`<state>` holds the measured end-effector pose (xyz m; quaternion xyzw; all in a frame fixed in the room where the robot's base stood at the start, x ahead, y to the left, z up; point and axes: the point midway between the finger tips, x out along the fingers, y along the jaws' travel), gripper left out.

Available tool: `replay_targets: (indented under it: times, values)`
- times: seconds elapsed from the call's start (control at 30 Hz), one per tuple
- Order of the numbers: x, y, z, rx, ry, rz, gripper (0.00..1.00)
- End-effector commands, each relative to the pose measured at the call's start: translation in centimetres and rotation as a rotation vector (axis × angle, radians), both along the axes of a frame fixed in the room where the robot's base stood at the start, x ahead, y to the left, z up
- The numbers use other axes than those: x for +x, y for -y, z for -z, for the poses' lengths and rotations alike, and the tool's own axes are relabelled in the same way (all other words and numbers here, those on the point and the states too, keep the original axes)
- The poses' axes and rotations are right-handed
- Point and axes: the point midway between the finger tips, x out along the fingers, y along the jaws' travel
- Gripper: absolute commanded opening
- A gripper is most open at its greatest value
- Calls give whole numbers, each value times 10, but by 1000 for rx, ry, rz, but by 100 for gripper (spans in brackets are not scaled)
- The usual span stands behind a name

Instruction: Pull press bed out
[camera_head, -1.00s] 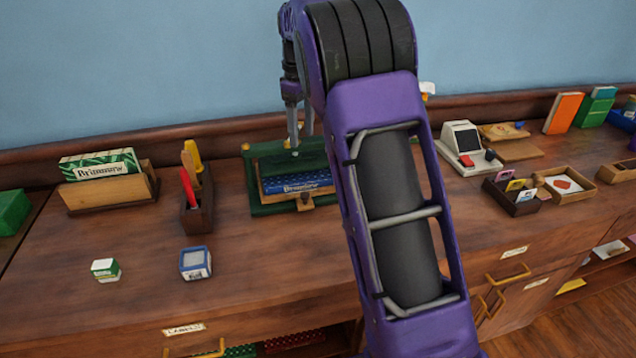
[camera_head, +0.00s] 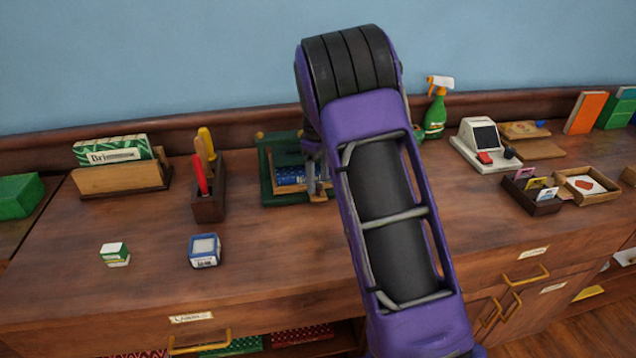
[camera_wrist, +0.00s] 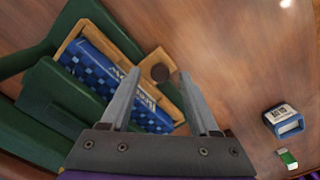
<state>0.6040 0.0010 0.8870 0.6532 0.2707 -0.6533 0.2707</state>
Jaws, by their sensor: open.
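The green press (camera_head: 265,172) stands at the back of the wooden counter, partly hidden by my arm. Its wooden bed (camera_wrist: 117,45) holds a blue book (camera_wrist: 98,62) with a checked pattern and white lettering. In the head view, my gripper (camera_head: 317,183) is at the front of the press, mostly behind my arm.
A blue-and-white box (camera_head: 204,250) and a small green-and-white box (camera_head: 115,254) lie on the counter. A tool holder (camera_head: 209,205) stands left of the press. A spray bottle (camera_head: 435,110) and a card terminal (camera_head: 483,145) are to the right. The counter before the press is clear.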

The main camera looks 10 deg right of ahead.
Motion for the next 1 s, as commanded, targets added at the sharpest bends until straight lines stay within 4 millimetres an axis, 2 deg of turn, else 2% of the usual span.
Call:
replay_targets:
  times: [0.13,0.4,0.73,1.0]
  values:
    - [0,0,8,0,0,0,62]
    - [0,0,9,0,0,0,62]
    - [0,0,9,0,0,0,2]
    - [0,0,9,0,0,0,0]
